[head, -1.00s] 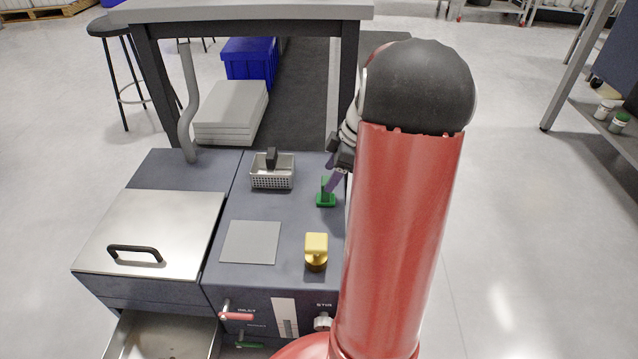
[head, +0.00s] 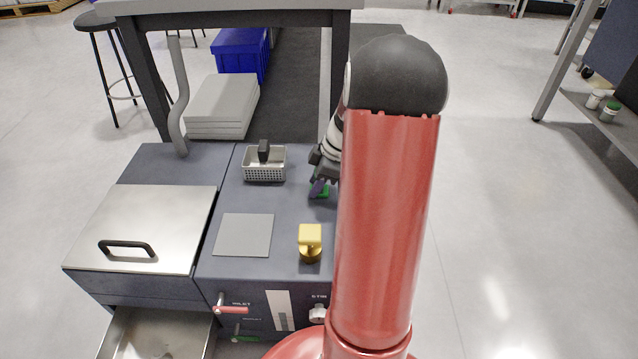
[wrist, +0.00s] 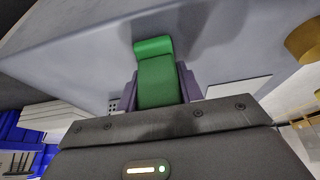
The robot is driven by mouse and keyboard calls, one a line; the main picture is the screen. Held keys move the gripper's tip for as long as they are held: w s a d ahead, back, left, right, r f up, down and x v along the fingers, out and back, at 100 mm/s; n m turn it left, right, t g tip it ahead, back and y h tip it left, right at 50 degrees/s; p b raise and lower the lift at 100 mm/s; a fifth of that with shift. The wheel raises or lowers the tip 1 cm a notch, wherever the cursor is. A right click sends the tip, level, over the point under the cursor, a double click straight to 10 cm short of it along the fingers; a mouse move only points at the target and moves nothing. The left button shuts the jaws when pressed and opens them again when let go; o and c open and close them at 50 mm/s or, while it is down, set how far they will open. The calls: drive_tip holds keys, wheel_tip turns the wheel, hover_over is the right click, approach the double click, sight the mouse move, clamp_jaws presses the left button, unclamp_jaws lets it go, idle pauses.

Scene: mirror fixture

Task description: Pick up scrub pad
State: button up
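The green scrub pad (head: 323,193) stands on the dark blue worktop, mostly hidden behind my gripper and red arm in the head view. In the wrist view the green pad (wrist: 158,78) lies between the two purple fingers of my gripper (wrist: 160,88), one finger close along each side. The gripper (head: 319,188) is down at the pad in the head view. Whether the fingers press on the pad or leave a thin gap cannot be told.
A perforated metal basket (head: 265,172) with a black handle stands left of the pad. A grey square plate (head: 244,235) and a gold knob-like piece (head: 310,240) lie nearer. A lidded metal compartment (head: 145,225) is at left. A grey table (head: 230,6) stands behind.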

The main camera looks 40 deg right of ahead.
drive_tip(key=c, duration=0.4)
drive_tip(key=shift+r, duration=0.1)
drive_tip(key=shift+c, duration=0.2)
wheel_tip(320, 180, up, 20)
drive_tip(key=p, duration=0.3)
